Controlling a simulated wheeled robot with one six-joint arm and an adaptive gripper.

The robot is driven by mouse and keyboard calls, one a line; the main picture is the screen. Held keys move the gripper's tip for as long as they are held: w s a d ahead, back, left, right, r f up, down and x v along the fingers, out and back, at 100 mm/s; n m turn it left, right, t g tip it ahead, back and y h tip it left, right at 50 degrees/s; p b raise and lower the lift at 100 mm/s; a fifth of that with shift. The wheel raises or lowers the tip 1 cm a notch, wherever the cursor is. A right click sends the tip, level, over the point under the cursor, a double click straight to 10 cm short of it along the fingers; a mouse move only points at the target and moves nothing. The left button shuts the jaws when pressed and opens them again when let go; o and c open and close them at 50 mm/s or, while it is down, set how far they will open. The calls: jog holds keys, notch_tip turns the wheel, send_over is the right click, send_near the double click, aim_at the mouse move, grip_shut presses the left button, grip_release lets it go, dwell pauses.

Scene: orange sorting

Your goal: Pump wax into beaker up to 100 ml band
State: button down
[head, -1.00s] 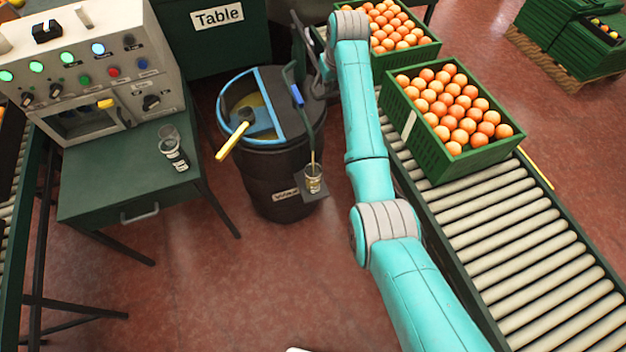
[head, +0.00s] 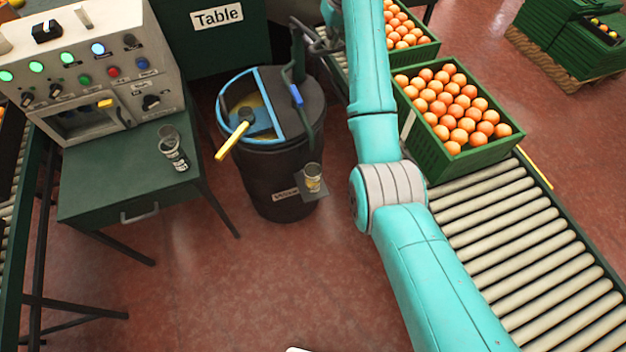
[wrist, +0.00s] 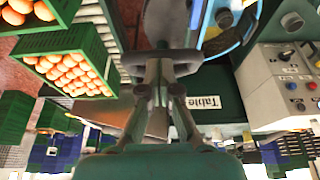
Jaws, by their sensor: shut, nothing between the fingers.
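The wax drum (head: 285,185) is dark with a blue rim and stands left of my arm. Its pump lever (head: 298,62) rises from the lid, with a blue piece partway down. The beaker (head: 313,177) sits on a small ledge on the drum's front and holds some amber wax. Its band marks are too small to read. My gripper (head: 319,42) is at the upper part of the lever, partly hidden by my arm. In the wrist view my gripper (wrist: 165,65) is shut, with a grey crosswise part at its tips; contact with the lever cannot be told.
A second glass (head: 171,148) stands on the green table (head: 110,180) beside a control panel (head: 95,70). A yellow-handled tool (head: 233,140) leans over the drum's rim. Orange crates (head: 440,165) sit on the roller conveyor (head: 510,240) at right. Floor in front of the drum is clear.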

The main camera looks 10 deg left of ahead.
jog(key=shift+a+r, duration=0.1)
jog(key=shift+r, duration=0.05)
dwell(0.3)
notch_tip(320, 180, down, 16)
notch_tip(320, 180, up, 15)
jog(key=shift+r, duration=0.25)
dwell(0.9)
dwell(0.5)
